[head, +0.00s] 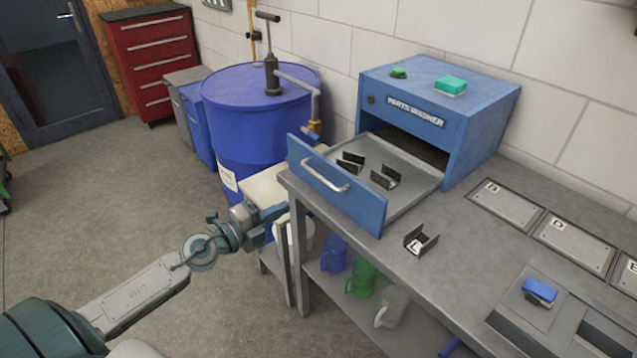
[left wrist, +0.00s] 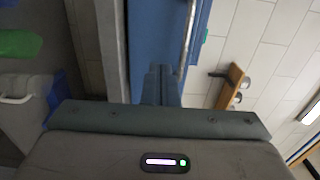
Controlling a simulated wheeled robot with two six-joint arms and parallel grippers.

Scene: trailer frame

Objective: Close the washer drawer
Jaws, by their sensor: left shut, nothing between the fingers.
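The blue parts washer (head: 440,105) stands at the back of the grey bench. Its drawer (head: 335,188) is pulled out toward me, with a blue front and a silver bar handle (head: 325,175). Two dark brackets lie in the drawer's grey tray (head: 405,160). My left gripper (head: 278,222) is in front of and below the drawer front, left of the bench corner. In the left wrist view its shut, empty fingers (left wrist: 160,85) point at the blue drawer front (left wrist: 155,35), and the handle (left wrist: 190,35) runs beside them. Whether they touch the front is unclear. My right gripper is out of view.
A dark bracket (head: 420,240) sits on the bench (head: 465,255) right of the drawer. A blue barrel with a pump (head: 255,110) stands behind left. Several jugs (head: 360,278) stand on the lower shelf. Floor at left is clear.

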